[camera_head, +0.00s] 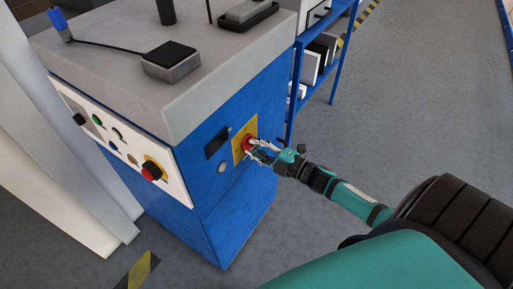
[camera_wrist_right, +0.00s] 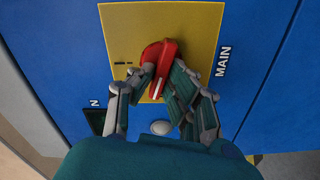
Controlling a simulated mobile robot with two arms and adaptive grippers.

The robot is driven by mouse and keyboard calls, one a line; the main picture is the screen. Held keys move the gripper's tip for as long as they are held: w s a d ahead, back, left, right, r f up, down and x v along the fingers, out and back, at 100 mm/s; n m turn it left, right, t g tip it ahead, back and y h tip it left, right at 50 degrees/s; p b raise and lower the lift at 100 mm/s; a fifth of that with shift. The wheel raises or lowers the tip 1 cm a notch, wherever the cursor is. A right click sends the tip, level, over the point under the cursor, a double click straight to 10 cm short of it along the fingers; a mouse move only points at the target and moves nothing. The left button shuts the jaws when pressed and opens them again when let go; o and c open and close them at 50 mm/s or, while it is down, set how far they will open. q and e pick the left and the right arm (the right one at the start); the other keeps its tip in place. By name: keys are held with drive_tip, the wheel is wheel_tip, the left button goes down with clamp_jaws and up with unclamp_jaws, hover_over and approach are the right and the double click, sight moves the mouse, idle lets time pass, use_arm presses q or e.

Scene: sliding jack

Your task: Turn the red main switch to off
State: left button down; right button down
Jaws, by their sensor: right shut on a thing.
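The red main switch (camera_head: 248,143) sits on a yellow plate (camera_head: 238,154) on the blue side of the machine. In the right wrist view the red switch (camera_wrist_right: 158,62) has a long handle with a white line on it, tilted a little from the picture's vertical. The yellow plate (camera_wrist_right: 200,30) has the word MAIN beside it. My right gripper (camera_head: 256,147) is at the switch. In the right wrist view its fingers (camera_wrist_right: 160,76) are shut on the switch handle, one on each side. The fingers hide part of the handle's lower end. My left gripper is not in view.
The machine's white front panel (camera_head: 125,150) carries several buttons and a red knob (camera_head: 152,170) on yellow. A black window (camera_head: 217,143) and a round light button (camera_head: 221,167) are near the yellow plate. A blue shelf (camera_head: 335,72) stands behind. The floor at right is clear.

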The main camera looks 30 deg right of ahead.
drive_tip(key=shift+f+n+b, duration=0.15)
drive_tip(key=shift+n+b, duration=0.35)
drive_tip(key=shift+n, duration=1.2)
drive_tip(key=c, duration=1.3)
unclamp_jaws()
drive_tip(key=shift+c, duration=0.2)
drive_tip(key=shift+s, duration=0.15)
drive_tip(key=v, duration=1.1)
drive_tip(key=shift+s+d, duration=0.2)
drive_tip(key=shift+s, duration=0.15)
